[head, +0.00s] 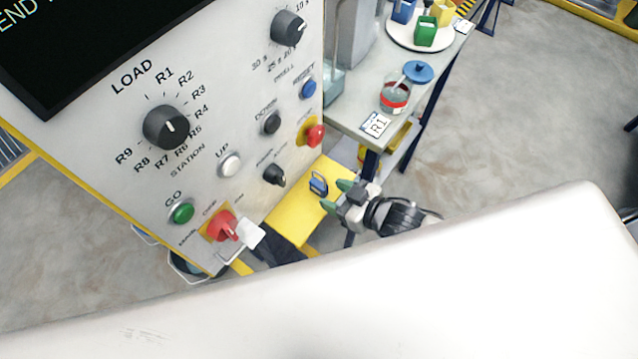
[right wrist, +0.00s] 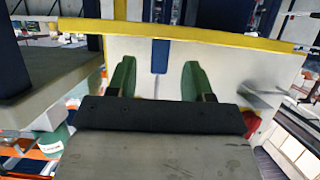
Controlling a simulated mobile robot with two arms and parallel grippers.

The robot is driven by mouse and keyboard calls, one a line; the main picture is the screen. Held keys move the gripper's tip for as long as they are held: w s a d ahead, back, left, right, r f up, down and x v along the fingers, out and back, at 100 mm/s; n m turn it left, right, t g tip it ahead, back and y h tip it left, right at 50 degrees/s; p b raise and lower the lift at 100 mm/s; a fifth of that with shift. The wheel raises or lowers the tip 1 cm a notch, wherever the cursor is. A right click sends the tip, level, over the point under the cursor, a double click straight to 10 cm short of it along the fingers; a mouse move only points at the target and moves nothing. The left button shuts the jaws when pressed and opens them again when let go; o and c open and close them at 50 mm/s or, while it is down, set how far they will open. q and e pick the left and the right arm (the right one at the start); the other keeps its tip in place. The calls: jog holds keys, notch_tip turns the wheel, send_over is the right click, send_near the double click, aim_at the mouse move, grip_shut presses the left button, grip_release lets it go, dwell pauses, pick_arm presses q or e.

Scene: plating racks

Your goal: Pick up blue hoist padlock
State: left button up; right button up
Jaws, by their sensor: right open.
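The blue padlock (head: 318,184) is small in the head view, by the yellow surface (head: 300,205) beside the control panel. My right gripper (head: 336,196) has green fingertips and comes in from the right, just right of the padlock. It is open, with nothing seen held. In the right wrist view the two green fingers (right wrist: 159,78) stand apart. A blue upright block (right wrist: 160,56) shows beyond and between them against a pale panel; I cannot tell for sure that it is the padlock. My left gripper is not in view.
The control panel (head: 110,115) with knobs and buttons stands close on the left. A red switch (head: 221,224) carries a white tag (head: 250,235). A grey bench (head: 350,105) holds a glass jar (head: 394,96) and a blue lid (head: 418,71). Open floor lies right.

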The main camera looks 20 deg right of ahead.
aim_at(316, 185)
jog(key=x, duration=0.2)
jog(key=shift+w+a+f, duration=0.1)
jog(key=shift+w+a, duration=0.1)
grip_shut()
